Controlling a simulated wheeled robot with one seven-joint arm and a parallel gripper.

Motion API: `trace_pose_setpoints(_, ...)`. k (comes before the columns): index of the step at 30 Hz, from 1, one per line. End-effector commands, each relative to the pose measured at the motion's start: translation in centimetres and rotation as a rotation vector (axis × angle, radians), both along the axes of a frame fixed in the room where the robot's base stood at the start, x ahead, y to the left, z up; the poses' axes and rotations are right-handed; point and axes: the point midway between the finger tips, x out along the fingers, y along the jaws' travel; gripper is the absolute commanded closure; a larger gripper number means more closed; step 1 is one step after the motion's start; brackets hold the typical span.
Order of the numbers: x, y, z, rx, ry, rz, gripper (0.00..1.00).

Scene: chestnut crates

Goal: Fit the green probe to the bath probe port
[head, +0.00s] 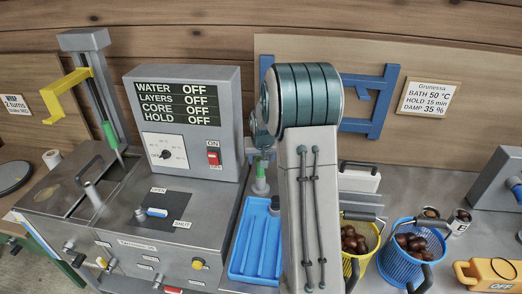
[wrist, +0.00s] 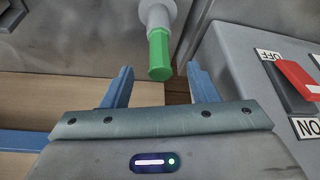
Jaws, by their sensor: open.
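The green probe (wrist: 160,55) has a green faceted grip on a pale grey body. In the wrist view it lies between and just beyond the blue fingertips of my gripper (wrist: 161,72). The fingers are open, with a gap on each side of the grip. In the head view a small green piece (head: 261,169) stands upright on a grey-green base beside the control box, close below the end of my arm; it appears to be the same probe. My fingers are not clear there. I cannot identify the bath probe port; the labels on the grey bath unit (head: 190,250) are too small to read.
The control box (head: 185,85) with a red switch (wrist: 296,80) stands close by. A blue tray (head: 256,245) lies in front. A post with a yellow hook (head: 65,95) and another green handle (head: 109,133) stands left. Chestnut baskets (head: 398,272) are right. A blue bracket (head: 375,100) is behind.

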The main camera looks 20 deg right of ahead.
Motion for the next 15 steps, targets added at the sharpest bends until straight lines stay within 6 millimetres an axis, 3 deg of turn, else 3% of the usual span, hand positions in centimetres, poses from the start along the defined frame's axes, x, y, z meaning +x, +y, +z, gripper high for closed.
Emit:
trace_pose_setpoints(9, 1.8, -0.6, -4.8, 0.001, 0.003, -0.001, 0.46)
trace_pose_setpoints(15, 2.6, -0.9, -6.6, 0.001, 0.001, -0.001, 0.46)
